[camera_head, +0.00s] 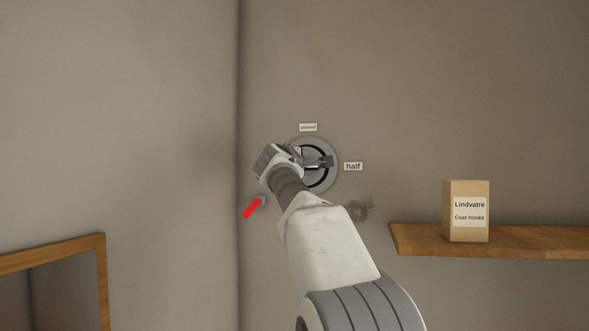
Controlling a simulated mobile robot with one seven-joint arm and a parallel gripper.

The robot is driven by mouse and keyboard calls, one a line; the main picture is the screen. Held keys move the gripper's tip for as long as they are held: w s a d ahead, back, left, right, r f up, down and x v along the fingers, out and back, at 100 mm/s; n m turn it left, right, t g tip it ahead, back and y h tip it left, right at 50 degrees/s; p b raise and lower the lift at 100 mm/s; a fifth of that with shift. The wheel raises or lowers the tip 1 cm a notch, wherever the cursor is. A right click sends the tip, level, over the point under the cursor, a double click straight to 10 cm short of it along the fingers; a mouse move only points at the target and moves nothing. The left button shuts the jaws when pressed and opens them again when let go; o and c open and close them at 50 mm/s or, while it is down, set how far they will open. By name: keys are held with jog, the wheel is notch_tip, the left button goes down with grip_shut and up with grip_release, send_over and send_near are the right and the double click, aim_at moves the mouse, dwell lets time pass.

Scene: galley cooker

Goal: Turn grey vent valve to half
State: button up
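The grey vent valve (332,178) is a round grey disc with a black ring, on the wall near the corner. A "closed" label (308,127) is above it and a "half" label (353,166) is to its right. My gripper (311,160) is in front of the disc, covering its left and lower parts. A small dark block shows at the right of the disc, towards "half"; I cannot tell whether it is the valve's handle or a fingertip. Whether the fingers are closed on anything is unclear.
A red arrow-shaped piece (252,207) shows lower left of the valve. A wooden shelf (540,241) at the right holds a cardboard box (480,190) labelled "Lindvatre". A wood-framed opening (60,254) is at lower left. The wall above the valve is clear.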

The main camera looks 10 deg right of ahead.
jog(key=b+v, duration=0.7)
jog(key=v, duration=0.9)
jog(key=shift+s, duration=0.45)
